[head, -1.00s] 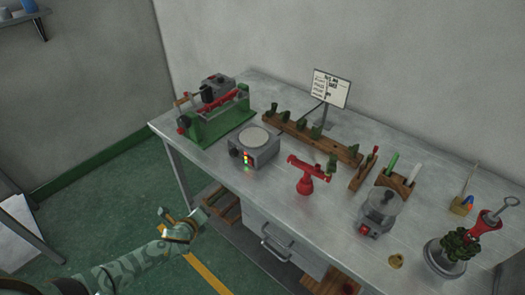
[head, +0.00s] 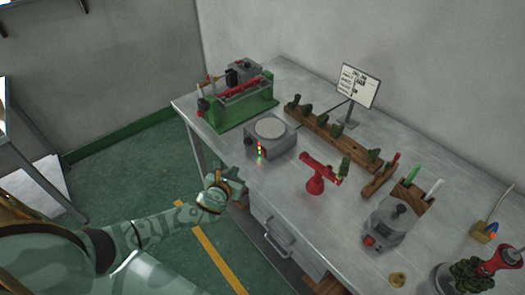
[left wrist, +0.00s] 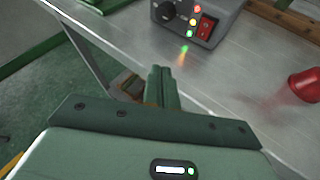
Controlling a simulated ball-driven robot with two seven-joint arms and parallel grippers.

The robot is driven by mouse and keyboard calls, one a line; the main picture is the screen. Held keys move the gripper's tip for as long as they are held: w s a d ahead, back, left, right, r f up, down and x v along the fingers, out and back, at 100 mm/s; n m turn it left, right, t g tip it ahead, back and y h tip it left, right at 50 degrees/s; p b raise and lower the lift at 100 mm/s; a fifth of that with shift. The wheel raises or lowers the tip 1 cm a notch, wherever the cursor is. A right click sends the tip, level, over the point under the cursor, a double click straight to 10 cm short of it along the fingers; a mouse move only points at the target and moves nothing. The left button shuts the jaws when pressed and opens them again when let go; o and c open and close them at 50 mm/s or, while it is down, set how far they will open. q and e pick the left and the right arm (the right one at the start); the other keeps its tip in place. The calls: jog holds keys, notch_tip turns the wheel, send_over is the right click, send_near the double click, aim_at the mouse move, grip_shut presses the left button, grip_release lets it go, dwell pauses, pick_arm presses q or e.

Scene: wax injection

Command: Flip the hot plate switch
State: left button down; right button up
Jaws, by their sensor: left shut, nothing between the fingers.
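The hot plate (head: 272,138) is a grey box with a round pale top, on the metal bench near its left front edge. Its front shows a black knob, colored lights and, in the left wrist view, a red rocker switch (left wrist: 205,24) on the right of the hot plate's front (left wrist: 232,17). My left gripper (head: 236,181) is in front of the bench edge, below and apart from the hot plate. Its fingers (left wrist: 161,78) are shut with nothing between them and point toward the hot plate's front. My right gripper is not in view.
A green machine (head: 245,108) stands left of the hot plate. A red stand (head: 317,180) and a wooden rack (head: 335,135) stand to its right and behind. A grey pot (head: 390,225) sits farther right. The bench in front of the hot plate is clear.

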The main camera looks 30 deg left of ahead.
aim_at(263, 153)
pick_arm(q)
jog(key=w+d, duration=0.1)
jog(key=w, duration=0.3)
jog(key=w+d+b, duration=0.1)
jog(key=w, duration=0.1)
jog(key=shift+w+d+r, duration=0.25)
jog(key=shift+d+r, duration=0.1)
jog(key=shift+r, duration=0.05)
jog(key=shift+w+d+r, duration=0.1)
jog(key=shift+w+d, duration=0.2)
jog(key=shift+w, duration=0.4)
dwell(1.1)
jog(key=shift+w, duration=0.1)
jog(key=shift+w+d, duration=0.15)
jog(key=shift+w, duration=0.1)
jog(key=shift+w+d+r, duration=0.1)
jog(key=shift+w, duration=0.2)
dwell(0.7)
jog(key=shift+s+a, duration=0.3)
jog(key=shift+s, duration=0.4)
